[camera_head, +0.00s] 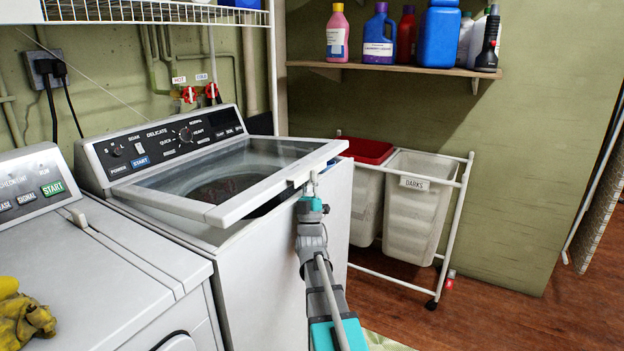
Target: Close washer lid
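The washer (270,270) is a white top-loader with a black control panel at its back. Its lid (165,200) has a white frame and a glass pane. The lid is tilted slightly open, with its front edge raised above the washer's top and a dark gap under it. Dark contents show dimly through the glass. My gripper (308,184) is at the lid's front edge, near the handle notch at the right. It appears to touch the edge there. The fingers are small and partly hidden, so I cannot tell whether they are open or shut.
A white dryer (100,270) stands close on the left, with a yellow cloth or glove (20,318) on it. A hamper cart (462,200) with bins stands right of the washer. A shelf (400,68) with bottles hangs above it.

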